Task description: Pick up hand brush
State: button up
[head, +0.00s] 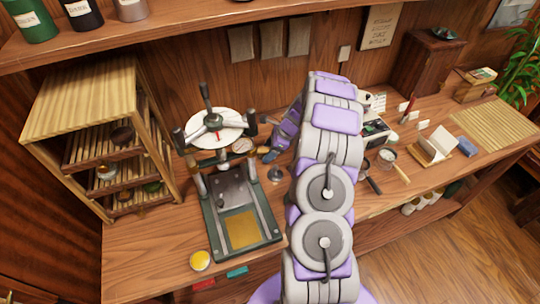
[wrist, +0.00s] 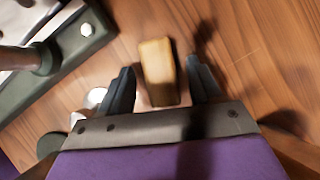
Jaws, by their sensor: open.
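A tan wooden block-shaped piece, which looks like the hand brush (wrist: 158,75), lies on the wooden counter in the wrist view. Its bristles cannot be made out. My gripper (wrist: 160,68) is open, with one dark finger on each side of the piece. A gap shows at the left finger, and the right finger is close to its edge. In the head view my gripper (head: 268,154) is low over the counter, just right of the press. There the brush cannot be told apart from the gripper and arm.
The green-based press (head: 240,225) stands close left of my gripper, and its base corner (wrist: 85,40) shows in the wrist view. A slatted shelf (head: 95,100) is farther left. A small dark round stand (head: 275,174) is near the gripper.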

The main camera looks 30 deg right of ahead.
aim_at(262, 148)
jog(key=shift+a+r, duration=0.2)
jog(key=shift+a, duration=1)
jog(key=d, duration=0.3)
jog(key=shift+w+f, duration=0.1)
jog(key=shift+f, duration=0.2)
jog(key=c, duration=0.6)
jog(key=shift+c, duration=0.7)
jog(key=shift+a, duration=0.4)
jog(key=shift+c, duration=0.9)
jog(key=shift+a+r, duration=0.3)
jog(key=shift+a, duration=0.6)
jog(key=shift+c, duration=1.1)
jog(key=r, duration=0.1)
jog(key=d+r+p, duration=0.1)
jog(key=r, duration=0.1)
jog(key=d+r, duration=0.1)
jog(key=r, duration=0.1)
jog(key=shift+d+p, duration=0.2)
jog(key=shift+p, duration=0.2)
jog(key=r, duration=0.1)
jog(key=a+r, duration=0.1)
jog(key=r, duration=0.1)
jog(key=a+r+p, duration=0.1)
jog(key=shift+r, duration=0.45)
